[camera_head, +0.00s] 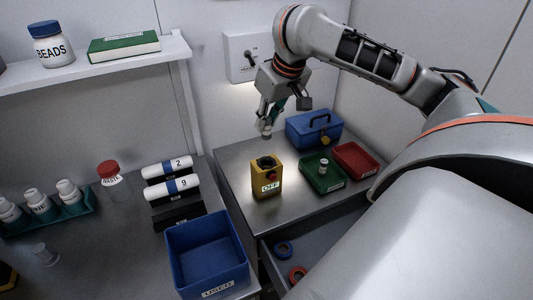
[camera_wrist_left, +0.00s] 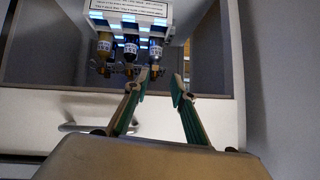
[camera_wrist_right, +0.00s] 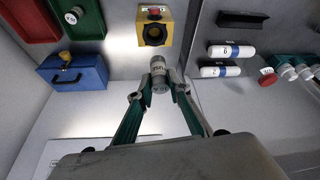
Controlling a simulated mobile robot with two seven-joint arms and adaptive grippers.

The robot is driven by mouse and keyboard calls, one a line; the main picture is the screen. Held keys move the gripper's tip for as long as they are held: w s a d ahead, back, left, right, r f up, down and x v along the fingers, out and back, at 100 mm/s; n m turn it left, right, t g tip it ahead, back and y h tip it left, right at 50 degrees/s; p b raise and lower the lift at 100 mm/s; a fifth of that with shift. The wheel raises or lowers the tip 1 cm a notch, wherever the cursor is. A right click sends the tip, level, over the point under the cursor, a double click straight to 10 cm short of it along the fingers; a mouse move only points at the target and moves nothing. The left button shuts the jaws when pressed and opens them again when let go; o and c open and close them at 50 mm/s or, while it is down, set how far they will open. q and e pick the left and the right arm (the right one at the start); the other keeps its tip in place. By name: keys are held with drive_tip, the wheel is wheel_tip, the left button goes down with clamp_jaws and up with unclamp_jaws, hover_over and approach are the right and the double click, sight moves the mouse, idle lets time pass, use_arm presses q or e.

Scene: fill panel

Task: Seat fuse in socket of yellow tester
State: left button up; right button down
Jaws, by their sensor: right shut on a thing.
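The yellow tester (camera_head: 267,178) stands on the grey cabinet top, with a dark round socket on top, a red button and a sign reading OFF. In the right wrist view the tester (camera_wrist_right: 154,14) is at the top with its open socket facing the camera. My right gripper (camera_head: 267,124) is shut on a fuse (camera_wrist_right: 158,72), a white-grey cylinder with dark marking. It holds the fuse in the air above and behind the tester, apart from it. My left gripper (camera_wrist_left: 162,88) is open and empty, pointing at a rack of bottles; it is not in the head view.
A green tray (camera_head: 323,176) holding another small cylinder, a red tray (camera_head: 356,160) and a blue toolbox (camera_head: 314,130) stand right of the tester. A blue USED bin (camera_head: 207,252) stands front left. An open drawer (camera_head: 318,238) holds rings. A wall switch (camera_head: 246,56) is behind.

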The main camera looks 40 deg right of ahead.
wheel_tip(320, 180, down, 11)
drive_tip(key=shift+f, duration=0.1)
idle(0.5)
drive_tip(key=c, duration=1.9)
unclamp_jaws()
drive_tip(key=shift+f, duration=0.1)
drive_tip(key=shift+r, duration=0.4)
drive_tip(key=v, duration=1.1)
drive_tip(key=shift+s+r, duration=0.15)
drive_tip(key=shift+r, duration=0.1)
